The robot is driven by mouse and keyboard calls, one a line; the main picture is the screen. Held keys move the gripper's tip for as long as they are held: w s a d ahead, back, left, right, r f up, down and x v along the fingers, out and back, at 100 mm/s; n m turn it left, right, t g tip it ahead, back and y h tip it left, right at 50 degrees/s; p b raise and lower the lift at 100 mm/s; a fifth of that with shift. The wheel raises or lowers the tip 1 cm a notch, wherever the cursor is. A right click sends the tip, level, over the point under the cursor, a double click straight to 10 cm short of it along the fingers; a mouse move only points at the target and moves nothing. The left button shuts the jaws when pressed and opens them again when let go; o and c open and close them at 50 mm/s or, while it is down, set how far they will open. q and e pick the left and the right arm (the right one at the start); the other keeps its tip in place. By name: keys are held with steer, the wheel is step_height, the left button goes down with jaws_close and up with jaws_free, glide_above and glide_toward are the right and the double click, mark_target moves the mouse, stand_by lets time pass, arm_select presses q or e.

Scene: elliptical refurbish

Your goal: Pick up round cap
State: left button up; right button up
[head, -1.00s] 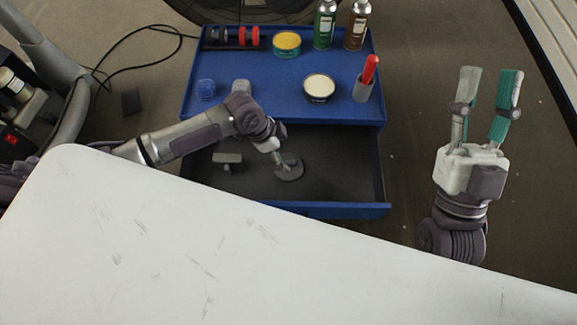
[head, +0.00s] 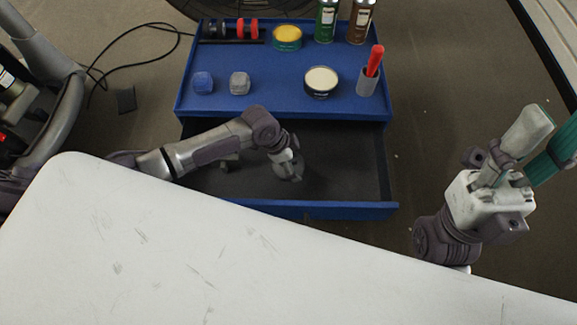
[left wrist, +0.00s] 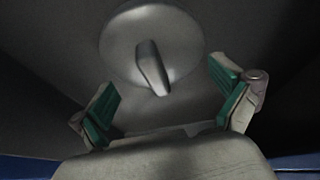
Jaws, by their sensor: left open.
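The round cap (head: 289,172) is a grey disc with a raised grip bar, lying in the open drawer (head: 340,160). My left gripper (head: 291,158) is down in the drawer over it and hides part of it. In the left wrist view the cap (left wrist: 120,40) lies flat, its bar (left wrist: 152,68) pointing between my open fingers (left wrist: 165,82). The fingers stand apart on either side, with no visible contact on the bar. My right gripper (head: 553,128) is raised at the right, beyond the white table, with its fingers apart and empty.
A blue cart top (head: 280,102) holds a tin (head: 321,82), a yellow-topped tin (head: 287,38), a cup with a red handle (head: 368,80), spray cans and small blocks. A white table (head: 150,240) fills the front.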

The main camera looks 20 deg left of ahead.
arm_select(q)
steer(key=c, duration=0.7)
